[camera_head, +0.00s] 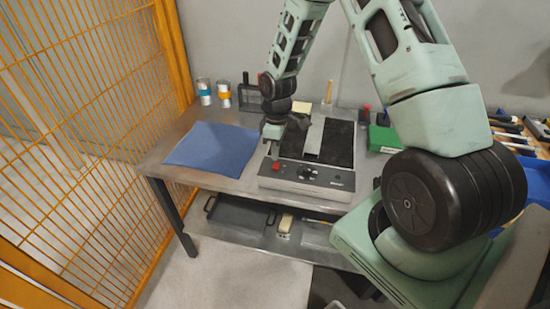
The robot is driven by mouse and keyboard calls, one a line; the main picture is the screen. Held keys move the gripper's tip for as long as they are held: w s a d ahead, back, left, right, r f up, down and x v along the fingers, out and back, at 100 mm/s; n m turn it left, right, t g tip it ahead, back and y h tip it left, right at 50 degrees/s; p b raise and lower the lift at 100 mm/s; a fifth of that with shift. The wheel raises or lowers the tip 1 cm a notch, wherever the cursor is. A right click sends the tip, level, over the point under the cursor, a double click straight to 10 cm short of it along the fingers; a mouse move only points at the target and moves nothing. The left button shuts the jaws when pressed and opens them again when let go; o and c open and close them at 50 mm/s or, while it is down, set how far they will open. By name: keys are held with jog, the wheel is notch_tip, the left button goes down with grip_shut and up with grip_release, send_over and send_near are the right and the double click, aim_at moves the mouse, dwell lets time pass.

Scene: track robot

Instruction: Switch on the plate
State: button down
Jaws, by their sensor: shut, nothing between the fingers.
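The plate (338,143) is a flat black-topped unit with a pale front panel (306,175) on the metal table. The panel carries a dark knob (307,173) in the middle and a small red switch (276,167) near its left end. A grey metal piece (314,138) lies across the black top. My gripper (270,152) points down at the plate's left front corner, just above the red switch. Its fingers are shut and empty. The picture is too small to tell whether they touch the switch, or whether the switch is on.
A blue cloth (212,147) lies left of the plate. Cans (205,92) and a dark rack (250,97) stand at the back. A green box (384,138) is right of the plate. A tray (240,215) sits on the lower shelf. A yellow mesh fence (80,120) bounds the left.

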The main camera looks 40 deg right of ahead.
aim_at(275, 168)
jog(key=shift+s+a+f+p, duration=0.15)
jog(key=shift+f+p, duration=0.15)
jog(key=shift+f, duration=1.45)
jog(key=shift+s+a+f, duration=0.1)
jog(key=shift+f, duration=0.1)
jog(key=shift+w+d+r, duration=0.15)
jog(key=shift+w+d, duration=0.4)
jog(key=shift+d, duration=0.15)
jog(key=shift+r, duration=0.15)
